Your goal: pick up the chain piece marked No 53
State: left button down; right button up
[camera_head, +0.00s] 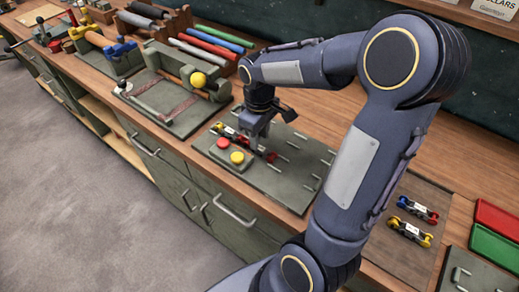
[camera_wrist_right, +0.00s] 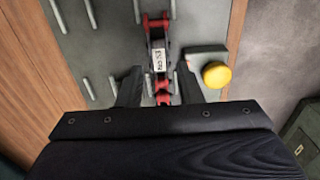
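A chain piece with red links and a dark middle (camera_wrist_right: 157,40) lies on the grey-green board with pegs (camera_head: 290,182). Its white label (camera_wrist_right: 159,62) is upside down in the wrist view and seems to read No 53. In the head view its red end (camera_head: 270,157) shows to the right of my right gripper (camera_head: 256,146), which hides its middle. In the wrist view my right gripper (camera_wrist_right: 158,86) is open, with one finger on each side of the chain piece and gaps between. My left gripper is not in view.
A red button (camera_head: 223,142) and a yellow button (camera_head: 237,157) sit close beside the chain. Two more chain pieces, blue and red (camera_head: 418,210) and yellow (camera_head: 410,232), lie to the right, near a red tray (camera_head: 497,219) and a green tray (camera_head: 494,248).

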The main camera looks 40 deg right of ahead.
aim_at(260, 147)
jog(key=shift+f, duration=2)
jog(key=c, duration=0.7)
grip_shut()
jog(key=shift+r, duration=0.15)
